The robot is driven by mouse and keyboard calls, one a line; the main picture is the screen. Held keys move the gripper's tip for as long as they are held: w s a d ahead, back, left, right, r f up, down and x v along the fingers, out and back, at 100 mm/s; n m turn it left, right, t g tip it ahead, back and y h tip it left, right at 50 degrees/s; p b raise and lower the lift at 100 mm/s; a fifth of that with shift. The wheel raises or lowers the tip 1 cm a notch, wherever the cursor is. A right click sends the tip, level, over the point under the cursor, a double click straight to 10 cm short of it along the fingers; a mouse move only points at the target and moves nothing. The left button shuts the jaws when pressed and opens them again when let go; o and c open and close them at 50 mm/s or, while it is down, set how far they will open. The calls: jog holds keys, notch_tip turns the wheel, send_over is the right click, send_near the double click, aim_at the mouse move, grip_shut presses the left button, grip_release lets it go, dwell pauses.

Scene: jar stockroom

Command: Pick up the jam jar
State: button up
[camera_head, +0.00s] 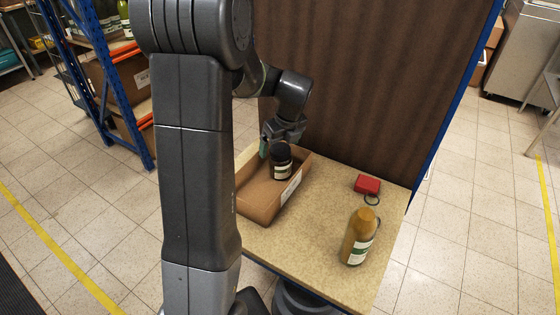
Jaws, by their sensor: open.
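A dark jar (281,163) with a black lid and a pale label stands upright in an open cardboard box (258,203) on the table; it looks like the jam jar. My gripper (272,147) is open and close to the jar's lid, at the box's back end. One finger, with a greenish pad, shows to the left of the lid. The other finger is hidden or too small to make out. I cannot tell whether the gripper touches the jar.
An amber bottle (358,238) with a label stands on the table (308,248) at the right. A brown panel (375,90) rises behind the table. A blue shelf rack (122,80) stands at left.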

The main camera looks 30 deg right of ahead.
jog(key=shift+a+f, duration=0.1)
jog(key=shift+f, duration=0.4)
jog(key=x, duration=0.5)
jog(key=shift+d, duration=0.4)
jog(key=shift+r, duration=0.1)
jog(key=c, duration=1.6)
